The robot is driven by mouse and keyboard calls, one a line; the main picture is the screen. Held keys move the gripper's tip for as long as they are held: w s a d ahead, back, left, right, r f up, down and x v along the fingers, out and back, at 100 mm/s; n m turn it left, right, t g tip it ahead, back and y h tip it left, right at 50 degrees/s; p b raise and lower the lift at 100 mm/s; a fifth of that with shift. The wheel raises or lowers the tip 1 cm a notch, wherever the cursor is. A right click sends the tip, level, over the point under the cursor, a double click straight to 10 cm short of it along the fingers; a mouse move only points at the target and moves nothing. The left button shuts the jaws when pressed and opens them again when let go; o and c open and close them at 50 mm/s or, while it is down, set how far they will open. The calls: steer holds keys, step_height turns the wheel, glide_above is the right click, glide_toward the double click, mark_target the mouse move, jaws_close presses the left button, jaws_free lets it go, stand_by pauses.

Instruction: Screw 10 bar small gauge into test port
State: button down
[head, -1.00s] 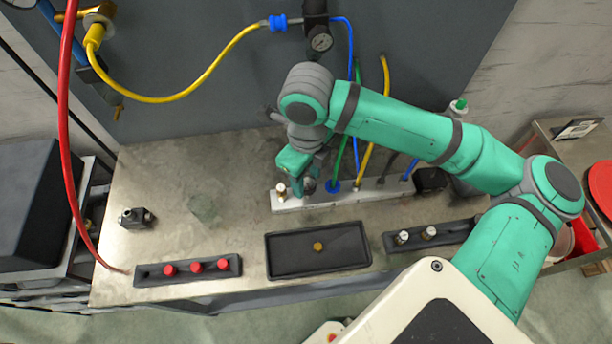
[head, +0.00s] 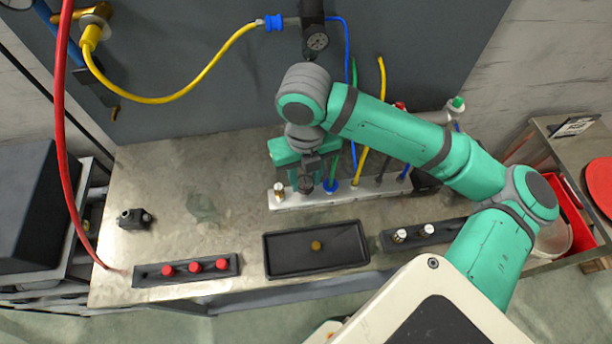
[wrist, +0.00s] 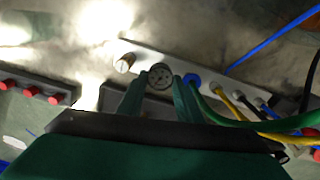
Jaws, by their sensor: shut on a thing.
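My gripper (wrist: 158,92) is shut on a small round gauge (wrist: 160,76) with a pale dial, seen between its two green fingertips in the wrist view. In the head view my gripper (head: 304,178) is over the pale metal manifold bar (head: 367,189), between a brass-and-white fitting (head: 279,191) at the bar's left end and a blue fitting (head: 331,186). The gauge's stem and the port beneath it are hidden, so I cannot tell whether it is seated or threaded.
Green, yellow, grey and blue hoses rise from the bar to the right of my gripper. In front are a black tray (head: 317,263) holding a brass piece (head: 316,246), a red-capped rack (head: 187,270) and a rack with silver fittings (head: 420,236). A black fitting (head: 134,218) lies left.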

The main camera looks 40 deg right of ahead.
steer(key=m, duration=0.4)
steer(key=shift+w+m, duration=0.3)
steer(key=m, duration=0.4)
steer(key=shift+a+m, duration=0.1)
steer(key=shift+m, duration=0.2)
steer(key=m, duration=0.4)
steer(key=shift+m, duration=0.3)
steer(key=m, duration=0.4)
steer(key=c, duration=1.5)
jaws_free()
steer(key=shift+w, duration=0.1)
